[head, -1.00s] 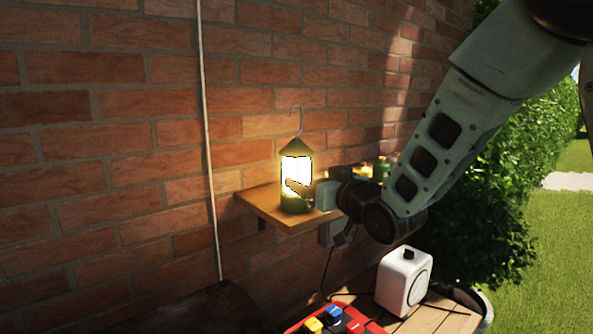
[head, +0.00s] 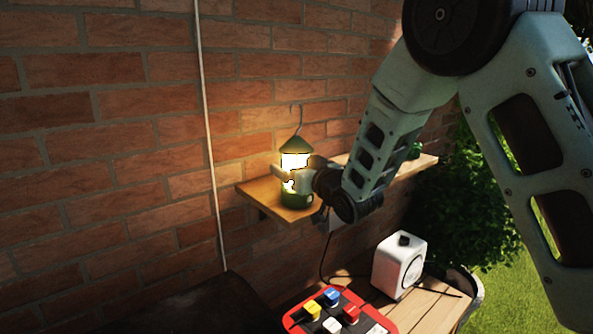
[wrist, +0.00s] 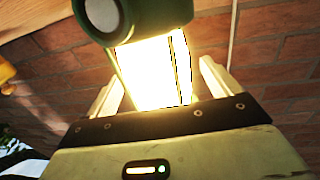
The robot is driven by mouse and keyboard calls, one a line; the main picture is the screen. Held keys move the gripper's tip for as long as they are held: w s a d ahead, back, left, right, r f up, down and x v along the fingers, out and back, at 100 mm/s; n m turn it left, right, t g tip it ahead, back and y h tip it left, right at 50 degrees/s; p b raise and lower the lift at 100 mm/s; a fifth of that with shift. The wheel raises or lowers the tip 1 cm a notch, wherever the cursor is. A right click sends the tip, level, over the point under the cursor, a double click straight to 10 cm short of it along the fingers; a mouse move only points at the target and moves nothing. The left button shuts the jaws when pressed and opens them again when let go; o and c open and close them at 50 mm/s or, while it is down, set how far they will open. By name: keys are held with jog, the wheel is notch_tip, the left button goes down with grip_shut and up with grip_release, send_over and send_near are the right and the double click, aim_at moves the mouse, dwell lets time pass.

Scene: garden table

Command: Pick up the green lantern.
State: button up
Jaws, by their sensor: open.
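The green lantern (head: 297,145) is lit and stands upright on a wooden wall shelf (head: 262,192), with a wire hook on top. My gripper (head: 288,177) is at its glowing middle, its fingers on either side of the glass. Glare hides whether either finger touches the glass. My arm hides part of the shelf.
A small green object (head: 414,151) is on the shelf's right part. Below are a white box with a black knob (head: 400,262) and a red-edged panel with coloured blocks (head: 331,312) on a slatted table (head: 425,308). The brick wall (head: 110,150) is close behind the lantern.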

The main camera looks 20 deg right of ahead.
jog(key=c, duration=1.4)
jog(key=shift+o, duration=0.2)
